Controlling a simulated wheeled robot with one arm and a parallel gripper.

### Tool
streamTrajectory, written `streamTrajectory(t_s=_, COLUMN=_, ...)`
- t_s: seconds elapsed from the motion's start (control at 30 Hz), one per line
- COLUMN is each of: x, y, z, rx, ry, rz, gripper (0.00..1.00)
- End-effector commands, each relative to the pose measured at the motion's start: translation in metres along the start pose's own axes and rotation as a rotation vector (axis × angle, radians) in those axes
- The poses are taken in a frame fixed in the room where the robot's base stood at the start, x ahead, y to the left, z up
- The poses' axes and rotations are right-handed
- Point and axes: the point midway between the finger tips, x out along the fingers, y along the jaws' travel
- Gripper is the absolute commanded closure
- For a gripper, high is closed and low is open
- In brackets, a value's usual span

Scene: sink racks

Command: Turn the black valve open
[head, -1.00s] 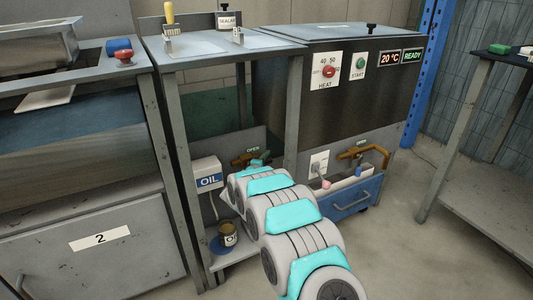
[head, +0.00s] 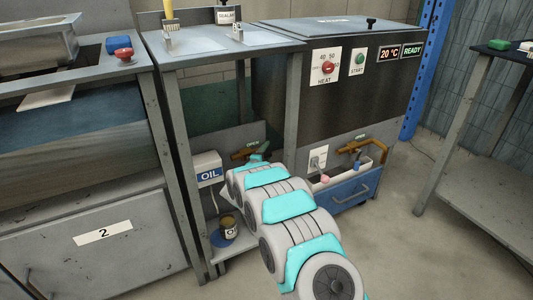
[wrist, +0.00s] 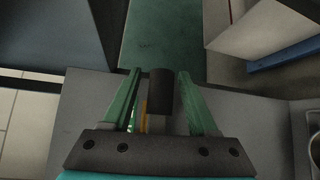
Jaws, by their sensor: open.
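A dark cylindrical handle (wrist: 161,92), seemingly the black valve's, stands between my gripper's two green fingers in the wrist view. My gripper (wrist: 159,71) is open around the handle, with no clear contact. A strip of yellow-brown pipe shows below it. In the head view my gripper (head: 259,156) is at a brown pipe (head: 243,154) under the middle bench, below a green OPEN label (head: 252,144). My arm partly hides that spot, so the handle's angle is not clear there.
A white OIL box (head: 207,169) and an oil can (head: 228,227) stand left of my arm. A second brown pipe (head: 365,146) with an OPEN label is at right, above a blue drawer (head: 352,194). Bench legs flank my arm. Floor at right is clear.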

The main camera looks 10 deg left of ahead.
Motion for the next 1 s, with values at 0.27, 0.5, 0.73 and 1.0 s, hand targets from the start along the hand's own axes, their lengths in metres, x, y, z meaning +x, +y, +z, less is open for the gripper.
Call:
streamTrajectory(t_s=0.27, x=-0.014, y=0.001, z=-0.001, rx=0.0, ry=0.002, rz=-0.001, gripper=0.41)
streamTrajectory(t_s=0.5, x=-0.05, y=0.001, z=-0.001, rx=-0.001, ry=0.001, rz=0.0, gripper=0.41)
streamTrajectory(t_s=0.73, x=-0.074, y=0.0, z=-0.001, rx=0.0, ry=0.002, rz=-0.002, gripper=0.41)
streamTrajectory(t_s=1.0, x=-0.078, y=0.0, z=0.0, rx=0.0, ry=0.0, rz=0.0, gripper=0.41)
